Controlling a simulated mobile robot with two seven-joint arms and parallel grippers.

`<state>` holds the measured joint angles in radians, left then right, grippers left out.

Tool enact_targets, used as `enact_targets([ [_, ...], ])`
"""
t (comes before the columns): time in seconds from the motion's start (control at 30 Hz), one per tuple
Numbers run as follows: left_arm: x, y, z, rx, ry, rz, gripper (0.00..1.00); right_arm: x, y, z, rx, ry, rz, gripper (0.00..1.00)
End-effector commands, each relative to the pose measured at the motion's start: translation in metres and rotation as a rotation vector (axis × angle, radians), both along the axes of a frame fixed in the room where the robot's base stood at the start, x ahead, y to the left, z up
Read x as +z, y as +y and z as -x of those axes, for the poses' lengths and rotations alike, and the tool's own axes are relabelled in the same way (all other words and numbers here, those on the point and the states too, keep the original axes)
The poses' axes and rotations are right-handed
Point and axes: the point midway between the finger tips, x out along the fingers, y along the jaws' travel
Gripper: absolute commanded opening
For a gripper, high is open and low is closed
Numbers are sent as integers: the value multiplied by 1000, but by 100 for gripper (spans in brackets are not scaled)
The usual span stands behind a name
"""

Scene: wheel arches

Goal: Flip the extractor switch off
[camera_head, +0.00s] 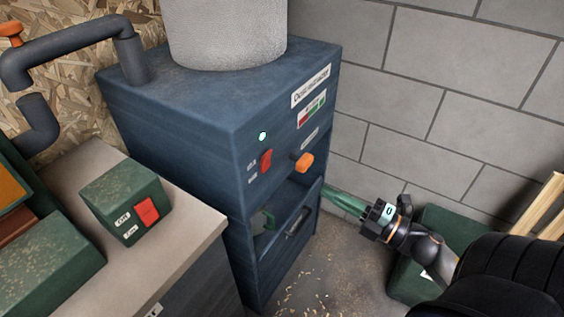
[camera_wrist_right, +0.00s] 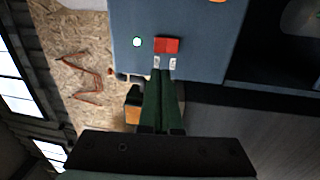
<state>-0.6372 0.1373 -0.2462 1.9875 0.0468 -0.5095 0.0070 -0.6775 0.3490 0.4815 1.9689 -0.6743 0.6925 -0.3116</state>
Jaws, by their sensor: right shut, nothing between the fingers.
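The blue extractor cabinet (camera_head: 185,125) carries a red rocker switch (camera_head: 266,160) on its front, with small labels beside it. A pale, lit-looking lamp (camera_head: 262,136) sits above the switch. In the right wrist view the red switch (camera_wrist_right: 166,45) and lamp (camera_wrist_right: 137,42) show just beyond the fingertips. My right gripper (camera_head: 324,188) has green fingers pressed together, empty, pointing at the cabinet from the right. It is apart from the switch, lower and to its right in the head view. The fingers also show in the wrist view (camera_wrist_right: 164,76). My left gripper is not in view.
An orange knob (camera_head: 304,162) sits right of the switch on the cabinet. A green box (camera_head: 120,190) with another red switch (camera_head: 147,210) stands on the bench (camera_head: 205,222) at left. A grey block wall (camera_head: 420,80) rises behind. Open floor lies in front of the cabinet.

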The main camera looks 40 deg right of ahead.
Motion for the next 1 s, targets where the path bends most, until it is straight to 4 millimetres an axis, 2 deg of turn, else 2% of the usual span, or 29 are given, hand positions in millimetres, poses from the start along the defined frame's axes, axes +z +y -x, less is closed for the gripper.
enact_targets([
  [0.37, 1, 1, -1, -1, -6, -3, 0, 1, 0, 1, 13, -10, 25, 0],
  [0.53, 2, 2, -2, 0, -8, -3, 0, 2, 3, -6, 14, -11, 23, 0],
  [0.67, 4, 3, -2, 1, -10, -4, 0, 6, 10, -23, 14, -13, 24, 0],
  [1.0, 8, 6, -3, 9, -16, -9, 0, 15, 37, -88, 13, -13, 24, 0],
])
